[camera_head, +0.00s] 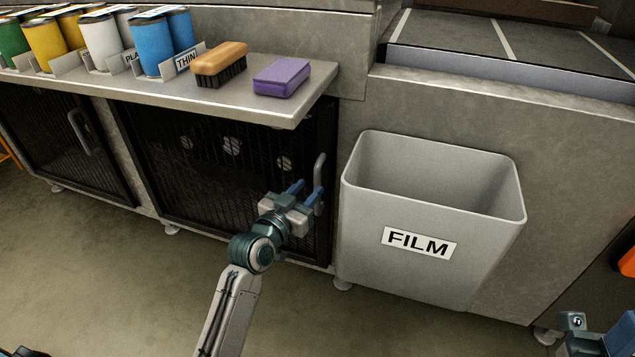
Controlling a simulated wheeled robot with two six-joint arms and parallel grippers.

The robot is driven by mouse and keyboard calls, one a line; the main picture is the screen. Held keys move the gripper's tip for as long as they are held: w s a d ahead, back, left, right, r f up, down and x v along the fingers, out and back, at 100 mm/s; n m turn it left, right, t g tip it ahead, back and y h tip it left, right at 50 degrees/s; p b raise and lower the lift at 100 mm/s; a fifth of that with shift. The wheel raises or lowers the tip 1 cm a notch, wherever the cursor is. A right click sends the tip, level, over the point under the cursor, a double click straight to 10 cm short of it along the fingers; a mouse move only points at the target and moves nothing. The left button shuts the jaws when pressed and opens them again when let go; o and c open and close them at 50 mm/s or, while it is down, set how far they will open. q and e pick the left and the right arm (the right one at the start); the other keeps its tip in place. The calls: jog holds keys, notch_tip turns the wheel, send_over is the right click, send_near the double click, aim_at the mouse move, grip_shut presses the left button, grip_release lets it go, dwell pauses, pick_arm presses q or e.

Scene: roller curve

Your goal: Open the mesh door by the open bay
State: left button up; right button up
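A black mesh door (200,185) under the counter appears closed, with a grey upright handle (320,168) at its right edge. A second mesh door (50,140) to the left also appears closed, with its own handle (79,131). My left gripper (309,188) is in front of the right-hand door, its two blue fingers spread apart. The right finger overlaps the lower part of the handle in the picture; I cannot tell whether they touch. Part of my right gripper (573,321) shows at the bottom right corner; its fingers are not clear.
A grey bin labelled FILM (385,265) stands just right of the door handle. The counter (205,99) above juts out and carries a brush (219,60), a purple block (282,76) and several coloured rolls. The floor (110,255) in front of the doors is clear.

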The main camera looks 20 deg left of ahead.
aim_at(316, 181)
pick_arm(q)
jog(key=shift+b+x, duration=0.4)
jog(key=shift+x, duration=2.25)
grip_shut()
